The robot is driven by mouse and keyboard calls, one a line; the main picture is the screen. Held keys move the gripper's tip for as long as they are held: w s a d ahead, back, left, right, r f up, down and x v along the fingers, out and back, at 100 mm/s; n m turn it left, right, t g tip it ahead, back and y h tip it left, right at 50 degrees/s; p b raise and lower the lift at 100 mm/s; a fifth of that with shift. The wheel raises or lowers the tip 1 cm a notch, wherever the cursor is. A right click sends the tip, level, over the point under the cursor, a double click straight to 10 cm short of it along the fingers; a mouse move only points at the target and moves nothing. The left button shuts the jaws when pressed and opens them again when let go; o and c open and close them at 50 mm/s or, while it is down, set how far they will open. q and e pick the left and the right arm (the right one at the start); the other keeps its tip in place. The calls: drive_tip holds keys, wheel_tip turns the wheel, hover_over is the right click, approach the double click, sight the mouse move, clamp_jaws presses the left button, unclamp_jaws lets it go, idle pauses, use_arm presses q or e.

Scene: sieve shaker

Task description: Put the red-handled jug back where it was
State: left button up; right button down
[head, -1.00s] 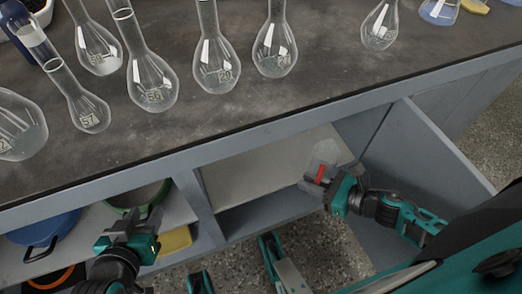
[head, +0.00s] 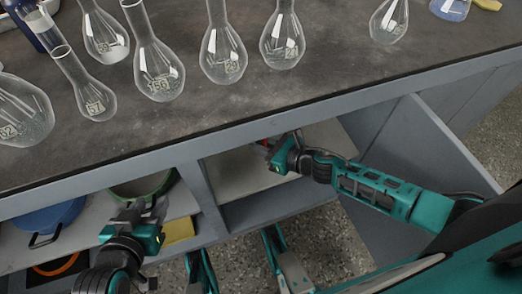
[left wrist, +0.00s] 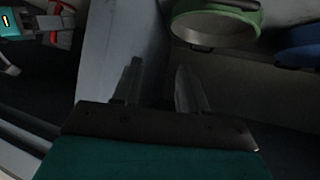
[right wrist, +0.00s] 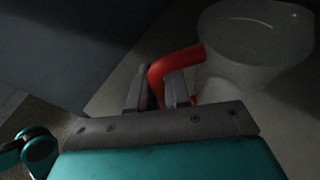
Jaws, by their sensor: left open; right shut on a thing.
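The jug (right wrist: 245,45) is a translucent, whitish vessel with a red handle (right wrist: 175,68), seen in the right wrist view. My right gripper (right wrist: 162,88) is shut on the red handle, inside the middle shelf opening under the bench. In the head view my right gripper (head: 272,150) reaches in below the bench edge, and the jug's body is hidden there. Whether the jug rests on the shelf board or hangs just above it, I cannot tell. My left gripper (left wrist: 155,85) is open and empty in front of the left shelf; it also shows in the head view (head: 135,212).
The middle shelf board (head: 235,175) is pale and otherwise looks bare. A grey divider (head: 197,190) separates it from the left shelf, which holds a green-rimmed pan (left wrist: 218,22) and a blue pot (head: 45,220). Several glass flasks (head: 160,75) stand on the benchtop (head: 215,115) above.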

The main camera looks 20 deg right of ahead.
wheel_tip(320, 180, down, 3)
drive_tip(key=shift+r+b, duration=0.1)
drive_tip(key=shift+b, duration=0.65)
drive_tip(key=shift+f, duration=0.25)
drive_tip(key=shift+r, duration=0.1)
drive_tip(key=c, duration=1.1)
unclamp_jaws()
use_arm(q)
drive_tip(key=shift+w+d+f, duration=0.15)
drive_tip(key=shift+d+f, duration=0.15)
drive_tip(key=shift+f, duration=0.1)
